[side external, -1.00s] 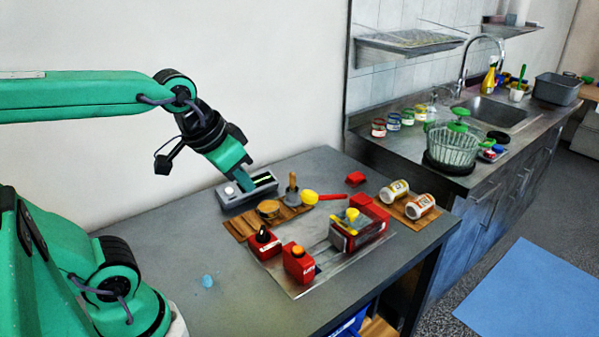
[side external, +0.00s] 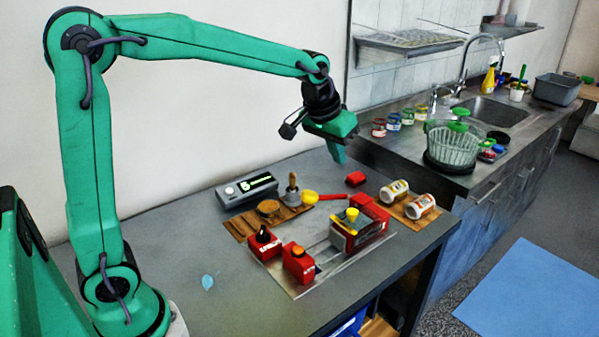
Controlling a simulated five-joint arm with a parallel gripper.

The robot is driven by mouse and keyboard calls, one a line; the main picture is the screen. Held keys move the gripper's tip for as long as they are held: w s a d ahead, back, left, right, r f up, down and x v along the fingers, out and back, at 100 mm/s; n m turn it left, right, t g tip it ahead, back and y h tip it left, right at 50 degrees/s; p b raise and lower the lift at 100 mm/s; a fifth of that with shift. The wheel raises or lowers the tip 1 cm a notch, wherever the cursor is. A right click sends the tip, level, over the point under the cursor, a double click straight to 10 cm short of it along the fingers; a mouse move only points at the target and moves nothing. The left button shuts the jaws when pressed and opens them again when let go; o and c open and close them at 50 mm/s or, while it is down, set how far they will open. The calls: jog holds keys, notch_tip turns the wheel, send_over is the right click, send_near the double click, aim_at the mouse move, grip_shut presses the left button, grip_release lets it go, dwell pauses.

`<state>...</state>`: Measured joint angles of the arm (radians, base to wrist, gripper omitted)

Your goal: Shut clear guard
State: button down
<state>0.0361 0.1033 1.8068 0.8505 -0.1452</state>
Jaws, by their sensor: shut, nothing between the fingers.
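A red-framed station (side external: 372,222) stands at the right of a metal plate (side external: 297,288). A see-through panel that looks like the clear guard (side external: 343,240) is on its front left side, with two rails running left from it. A yellow knob-like part (side external: 351,214) shows at its top. I cannot tell how far the guard is open. My gripper (side external: 339,158) is shut and empty, pointing down in the air above the back of the table, up and left of the station, touching nothing.
A grey device with a lit display (side external: 246,190), a wooden board with a stamp (side external: 292,192), a yellow-and-red tool (side external: 310,198), a red block (side external: 356,179) and two jars (side external: 394,192) (side external: 420,206) lie around. The left table is mostly clear.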

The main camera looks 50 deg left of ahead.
send_over(361, 214)
jog(key=s, duration=0.1)
notch_tip(361, 214, down, 5)
jog(key=shift+s, duration=0.1)
jog(key=shift+f, duration=0.1)
jog(key=x, duration=0.9)
jog(key=shift+s+a+f, duration=0.1)
jog(key=shift+a+f, duration=0.2)
jog(key=shift+a, duration=0.1)
jog(key=shift+f, duration=0.2)
jog(key=shift+s+d+f, duration=0.1)
jog(key=shift+s+d, duration=0.05)
jog(key=shift+s, duration=0.75)
jog(key=shift+s+d+f, duration=0.15)
jog(key=shift+s, duration=0.8)
jog(key=shift+s, duration=0.1)
